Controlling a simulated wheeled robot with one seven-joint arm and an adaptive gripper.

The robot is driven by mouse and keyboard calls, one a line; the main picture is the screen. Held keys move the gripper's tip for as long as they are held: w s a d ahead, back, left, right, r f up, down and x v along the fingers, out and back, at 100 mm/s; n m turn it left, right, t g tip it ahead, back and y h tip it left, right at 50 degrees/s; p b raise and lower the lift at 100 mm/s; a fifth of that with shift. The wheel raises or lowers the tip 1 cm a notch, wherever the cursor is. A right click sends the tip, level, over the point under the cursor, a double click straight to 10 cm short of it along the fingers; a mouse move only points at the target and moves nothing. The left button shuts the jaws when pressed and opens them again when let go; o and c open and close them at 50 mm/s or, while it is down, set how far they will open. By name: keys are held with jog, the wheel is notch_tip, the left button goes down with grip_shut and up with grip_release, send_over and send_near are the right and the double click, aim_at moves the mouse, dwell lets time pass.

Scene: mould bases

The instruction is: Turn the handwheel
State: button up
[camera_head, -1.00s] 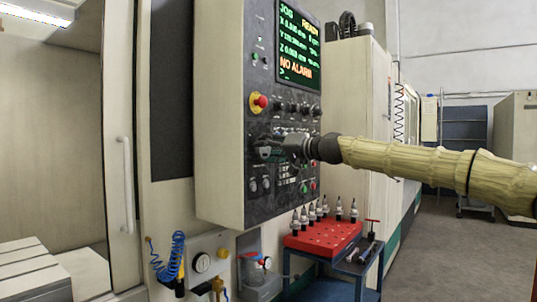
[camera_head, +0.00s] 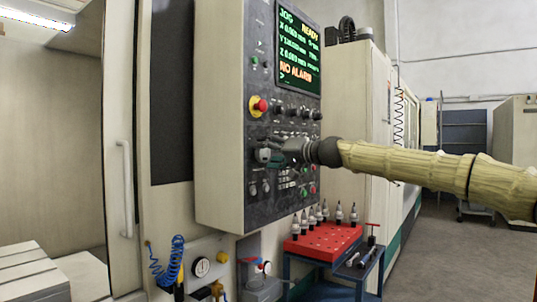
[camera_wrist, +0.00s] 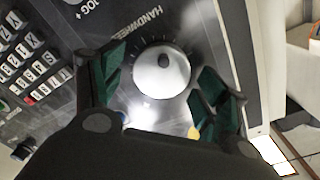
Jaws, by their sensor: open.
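The handwheel (camera_wrist: 153,80) is a round silver dial with a dark knob, on a dark panel under the label HANDWHEEL in the wrist view. My gripper (camera_wrist: 163,66) is open, with one green-padded finger on each side of the dial. Gaps show between the pads and the dial's rim, so I see no grip on it. In the head view my gripper (camera_head: 274,154) is at the lower middle of the control panel (camera_head: 233,190) and largely hides the handwheel there.
A red emergency button (camera_head: 260,105) and a row of knobs sit above my gripper, below the lit screen (camera_head: 299,50). Keys (camera_wrist: 30,65) lie left of the dial in the wrist view. A red tool tray (camera_head: 322,243) with several tool holders stands below my arm.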

jog(key=shift+d, duration=0.1)
jog(key=v, duration=1.2)
jog(key=shift+f, duration=0.1)
dwell(1.2)
